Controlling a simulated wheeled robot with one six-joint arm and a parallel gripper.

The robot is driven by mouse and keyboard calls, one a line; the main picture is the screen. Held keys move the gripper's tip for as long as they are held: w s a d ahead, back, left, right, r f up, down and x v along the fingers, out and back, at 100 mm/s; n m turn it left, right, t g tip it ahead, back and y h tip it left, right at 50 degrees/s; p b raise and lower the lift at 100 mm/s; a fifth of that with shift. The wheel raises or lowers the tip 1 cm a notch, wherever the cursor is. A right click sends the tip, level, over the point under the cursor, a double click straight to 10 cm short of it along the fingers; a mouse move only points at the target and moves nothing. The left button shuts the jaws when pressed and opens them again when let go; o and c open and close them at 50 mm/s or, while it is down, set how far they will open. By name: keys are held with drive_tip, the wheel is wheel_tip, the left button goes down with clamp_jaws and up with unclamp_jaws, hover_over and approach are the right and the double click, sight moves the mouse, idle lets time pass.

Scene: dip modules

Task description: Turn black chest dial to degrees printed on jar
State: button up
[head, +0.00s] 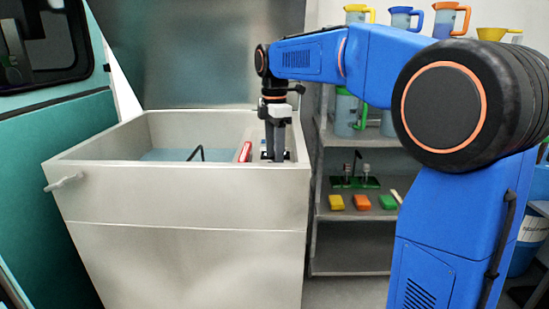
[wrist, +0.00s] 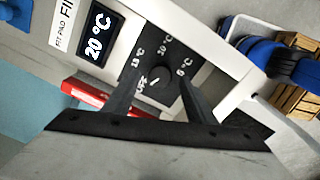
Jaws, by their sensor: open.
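The white chest (head: 180,200) stands open, its lid raised behind it. In the wrist view the black dial (wrist: 156,77) sits on a dark square panel marked OFF, 5 °C, 10 °C and what looks like 15 °C. A short white mark shows on the dial; its exact setting is hard to tell, though it seems near OFF. My gripper (head: 273,152) points down at the chest's right rim. In the wrist view my open gripper (wrist: 158,84) has one finger on each side of the dial; contact is unclear. I cannot make out a jar with printed degrees.
A dark display (wrist: 97,33) beside the dial reads 20 °C. A red item (head: 244,151) and pale blue contents lie inside the chest. A grey shelf (head: 350,217) at right holds coloured blocks, and several jugs stand on top.

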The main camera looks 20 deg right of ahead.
drive_tip(key=shift+f, duration=0.95)
drive_tip(key=c, duration=1)
drive_tip(key=shift+c, duration=0.2)
